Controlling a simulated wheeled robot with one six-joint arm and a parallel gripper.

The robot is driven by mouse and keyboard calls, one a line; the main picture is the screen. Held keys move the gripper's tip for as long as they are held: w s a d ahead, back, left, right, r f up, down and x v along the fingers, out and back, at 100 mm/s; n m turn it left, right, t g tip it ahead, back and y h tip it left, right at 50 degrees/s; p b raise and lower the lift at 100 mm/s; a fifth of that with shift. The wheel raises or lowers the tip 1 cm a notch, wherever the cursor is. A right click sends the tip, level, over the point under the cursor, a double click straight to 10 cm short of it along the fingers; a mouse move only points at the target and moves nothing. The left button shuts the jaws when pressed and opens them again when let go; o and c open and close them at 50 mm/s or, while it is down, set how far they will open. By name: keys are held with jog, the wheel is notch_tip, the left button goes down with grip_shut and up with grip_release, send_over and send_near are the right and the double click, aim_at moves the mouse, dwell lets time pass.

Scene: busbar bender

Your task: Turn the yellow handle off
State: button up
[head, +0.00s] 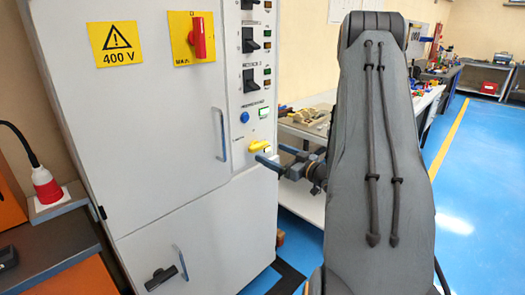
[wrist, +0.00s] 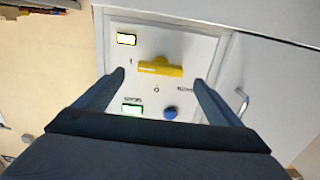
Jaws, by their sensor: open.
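The yellow handle (head: 258,146) is a short bar on the lower part of the white cabinet's control strip. It also shows in the wrist view (wrist: 160,69), lying roughly crosswise. A small mark like "I" is at its left end and an "O" is below it in that view. My gripper (head: 269,153) is open and in front of the strip, close to the handle in the head view. In the wrist view my gripper (wrist: 153,79) has one finger on each side of the handle, with clear gaps. No contact with the handle shows.
Around the handle are a lit white lamp (wrist: 127,39), a lit green-edged lamp (wrist: 132,109) and a blue button (wrist: 170,113). A red rotary switch (head: 198,38) is higher on the cabinet. A cabinet door handle (head: 220,134) sticks out left of the strip. A workbench (head: 305,133) stands behind my arm.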

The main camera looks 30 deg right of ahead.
aim_at(261, 148)
jog(key=p+x, duration=0.1)
jog(key=x, duration=0.5)
jog(key=c, duration=1.1)
